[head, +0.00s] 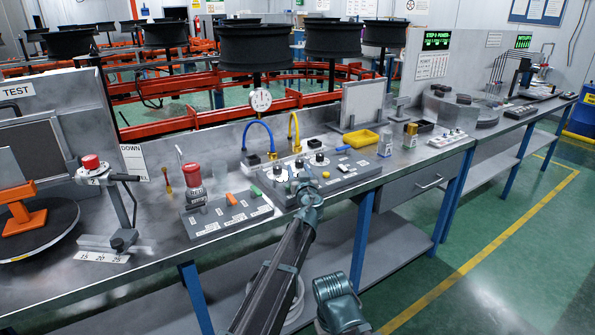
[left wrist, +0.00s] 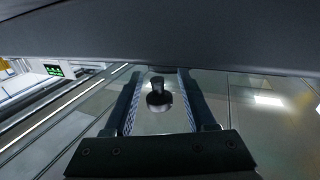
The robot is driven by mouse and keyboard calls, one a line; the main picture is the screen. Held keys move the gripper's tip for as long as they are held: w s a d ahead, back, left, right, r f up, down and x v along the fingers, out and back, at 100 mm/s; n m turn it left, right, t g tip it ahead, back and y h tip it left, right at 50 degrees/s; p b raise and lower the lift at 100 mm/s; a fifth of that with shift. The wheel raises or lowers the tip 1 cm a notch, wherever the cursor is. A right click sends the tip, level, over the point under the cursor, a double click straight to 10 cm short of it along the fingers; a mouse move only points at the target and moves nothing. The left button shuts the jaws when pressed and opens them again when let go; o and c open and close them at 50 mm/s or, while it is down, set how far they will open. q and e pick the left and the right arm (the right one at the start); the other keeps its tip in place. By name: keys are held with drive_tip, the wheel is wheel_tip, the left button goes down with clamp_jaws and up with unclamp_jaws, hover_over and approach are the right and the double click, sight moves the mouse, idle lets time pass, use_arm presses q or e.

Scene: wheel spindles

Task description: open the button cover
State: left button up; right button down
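A red, cap-like piece (head: 192,172) stands on a grey control box on the bench in the head view. It looks like the button cover, but its details are too small to be sure. My left gripper (head: 307,186) is over the front of the panel with dials, to the right of the red piece and apart from it. In the left wrist view my left gripper (left wrist: 159,76) has its two fingers spread. A dark knob-like piece (left wrist: 158,98) shows between them, with gaps on both sides. My right gripper cannot be made out in the head view.
The control box (head: 228,214) also carries an orange and a green piece. Blue and yellow curved hoses (head: 258,124) rise behind the dial panel (head: 340,180). A stand with a red knob (head: 91,163) is at left.

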use_arm(q)
clamp_jaws()
idle(1.2)
